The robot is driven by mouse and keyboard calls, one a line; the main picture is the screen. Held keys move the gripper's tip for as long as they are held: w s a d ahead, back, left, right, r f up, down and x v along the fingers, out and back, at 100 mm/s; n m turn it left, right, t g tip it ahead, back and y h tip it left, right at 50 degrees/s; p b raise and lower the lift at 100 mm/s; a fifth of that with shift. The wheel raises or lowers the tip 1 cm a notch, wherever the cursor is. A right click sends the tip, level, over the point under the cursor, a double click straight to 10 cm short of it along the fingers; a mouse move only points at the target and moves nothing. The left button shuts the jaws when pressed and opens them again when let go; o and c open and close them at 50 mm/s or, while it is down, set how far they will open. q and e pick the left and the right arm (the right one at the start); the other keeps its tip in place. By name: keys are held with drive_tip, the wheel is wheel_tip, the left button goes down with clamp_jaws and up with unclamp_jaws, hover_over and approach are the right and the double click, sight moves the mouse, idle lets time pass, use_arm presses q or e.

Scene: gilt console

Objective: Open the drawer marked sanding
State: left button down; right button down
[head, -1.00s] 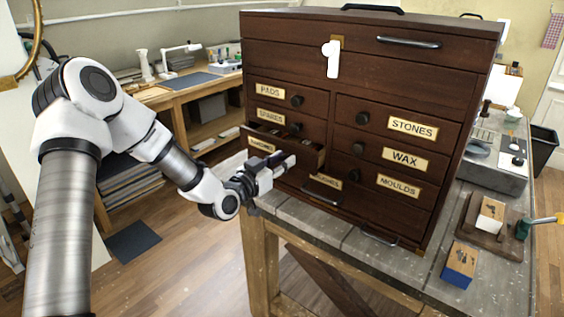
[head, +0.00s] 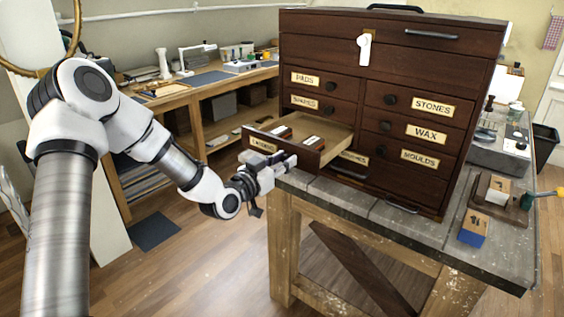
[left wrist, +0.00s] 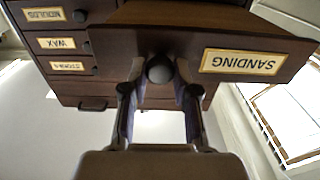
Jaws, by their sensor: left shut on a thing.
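The drawer marked sanding (head: 312,161) stands well out of the left column of the dark wooden chest (head: 335,60). Its label (head: 262,145) is partly legible in the head view and reads clearly, upside down, in the left wrist view (left wrist: 240,61). Several small blocks (head: 313,142) lie inside the drawer. My left gripper (head: 287,163) is at the drawer front, shut on the round dark knob (left wrist: 160,69). In the left wrist view its two fingers (left wrist: 160,88) stand on either side of the knob. My right gripper is not in view.
The chest stands on a grey workbench (head: 365,210). Drawers marked stones (head: 433,107), wax (head: 428,132) and moulds (head: 420,156) are shut. A lower left drawer (head: 348,172) appears slightly out. A blue-sided block (head: 473,229) lies at right. Floor in front is clear.

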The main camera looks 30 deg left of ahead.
use_arm(q)
drive_tip(key=c, duration=0.9)
unclamp_jaws()
drive_tip(key=shift+w, duration=0.1)
drive_tip(key=s, duration=0.7)
drive_tip(key=shift+s+a, duration=0.25)
drive_tip(key=shift+f, duration=0.1)
